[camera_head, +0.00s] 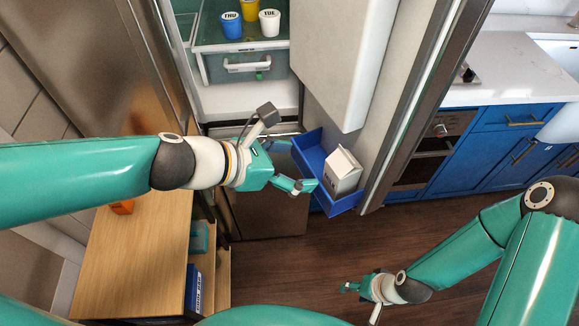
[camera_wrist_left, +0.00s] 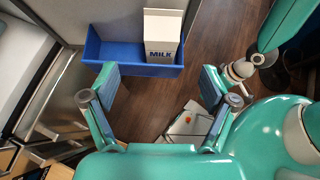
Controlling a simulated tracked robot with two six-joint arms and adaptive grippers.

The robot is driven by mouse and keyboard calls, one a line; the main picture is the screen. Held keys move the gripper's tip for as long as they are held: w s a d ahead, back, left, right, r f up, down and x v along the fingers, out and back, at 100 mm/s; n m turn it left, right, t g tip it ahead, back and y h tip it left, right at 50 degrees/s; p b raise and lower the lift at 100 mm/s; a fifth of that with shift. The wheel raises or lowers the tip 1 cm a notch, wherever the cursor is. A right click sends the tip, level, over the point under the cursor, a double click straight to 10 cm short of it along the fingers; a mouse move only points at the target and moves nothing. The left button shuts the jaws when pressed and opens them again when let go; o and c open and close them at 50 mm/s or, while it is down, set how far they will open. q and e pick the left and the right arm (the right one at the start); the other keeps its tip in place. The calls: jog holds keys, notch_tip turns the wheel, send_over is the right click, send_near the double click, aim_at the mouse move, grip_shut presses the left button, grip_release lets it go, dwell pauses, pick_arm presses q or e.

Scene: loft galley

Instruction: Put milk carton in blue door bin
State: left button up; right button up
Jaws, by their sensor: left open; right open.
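The white milk carton (camera_head: 343,171) stands in the right part of the blue door bin (camera_head: 312,157) on the open fridge door. In the left wrist view, the carton (camera_wrist_left: 161,35) with its MILK label stands at the right end of the bin (camera_wrist_left: 112,52). My left gripper (camera_head: 297,167) is open and empty beside the bin, to the carton's left. In the left wrist view, nothing is between its fingers (camera_wrist_left: 158,85), and the carton is beyond them. My right gripper (camera_head: 361,300) is open and empty, low over the floor.
The fridge shelf holds a blue THU cup (camera_head: 231,25), a TUE cup (camera_head: 269,22) and a yellow one (camera_head: 249,9), above a clear drawer (camera_head: 245,67). A wooden cabinet (camera_head: 130,255) stands at lower left. Blue counter cabinets (camera_head: 480,155) stand at right. The central floor is clear.

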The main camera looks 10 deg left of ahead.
pick_arm(q)
jog(key=s+a+f+m+g+y, duration=0.25)
jog(key=f+m, duration=0.35)
jog(key=f, duration=0.7)
jog(key=s+a+f+m+g+y, duration=0.1)
jog(key=a+f+m+g+y, duration=0.2)
jog(key=f+m, duration=0.65)
jog(key=s+f+m, duration=0.3)
jog(key=f+m, duration=0.1)
jog(key=f, duration=0.3)
jog(key=s+f+m, duration=0.4)
jog(key=f, duration=0.3)
jog(key=shift+f+g+h, duration=0.3)
jog(key=shift+g+h, duration=0.05)
jog(key=shift+g, duration=0.1)
